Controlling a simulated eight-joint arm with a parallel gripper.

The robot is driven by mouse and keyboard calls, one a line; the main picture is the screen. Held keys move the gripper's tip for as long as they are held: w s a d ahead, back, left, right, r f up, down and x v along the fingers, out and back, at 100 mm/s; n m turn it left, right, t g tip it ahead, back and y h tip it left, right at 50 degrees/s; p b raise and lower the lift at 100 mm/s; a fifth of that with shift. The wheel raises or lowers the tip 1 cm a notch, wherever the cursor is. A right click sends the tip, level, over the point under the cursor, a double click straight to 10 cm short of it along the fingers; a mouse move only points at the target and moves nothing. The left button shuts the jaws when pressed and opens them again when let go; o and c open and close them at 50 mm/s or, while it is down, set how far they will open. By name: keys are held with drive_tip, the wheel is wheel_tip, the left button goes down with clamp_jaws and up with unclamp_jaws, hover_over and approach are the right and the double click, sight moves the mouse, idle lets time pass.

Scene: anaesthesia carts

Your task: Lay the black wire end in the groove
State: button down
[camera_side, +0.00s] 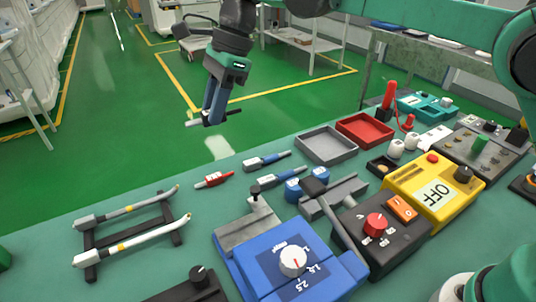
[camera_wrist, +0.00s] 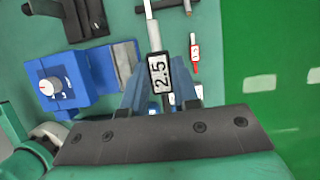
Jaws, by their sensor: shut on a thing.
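My gripper (camera_side: 213,120) is raised over the far left side of the bench and is shut on the black wire end (camera_side: 229,113), which lies roughly level across the fingers with a pale tip to the left. In the wrist view the black-edged label of the black wire end (camera_wrist: 158,73) reads 2.5, just ahead of my fingers. A blue unit (camera_side: 290,262) with a white dial stands at the front, and a grey block (camera_side: 246,228) adjoins it. A grey channel piece (camera_side: 336,194) lies behind. I cannot tell which of these has the groove.
A red wire end (camera_side: 214,180) and blue ones (camera_side: 267,161) lie loose. A black rack (camera_side: 128,228) with two white tubes stands at left. Grey (camera_side: 326,146) and red trays (camera_side: 365,130), and a yellow box (camera_side: 432,189) marked OFF, stand right. Bench between rack and loose pieces is clear.

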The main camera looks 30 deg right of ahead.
drive_tip(key=shift+r, duration=0.3)
drive_tip(key=s+f, duration=0.5)
drive_tip(key=f, duration=0.2)
hover_over(246, 234)
drive_tip(key=d, duration=0.1)
wheel_tip(246, 234, down, 4)
drive_tip(key=shift+d+f, duration=0.1)
drive_tip(key=shift+d, duration=0.05)
drive_tip(key=shift+f, duration=0.1)
drive_tip(key=shift+f, duration=2.65)
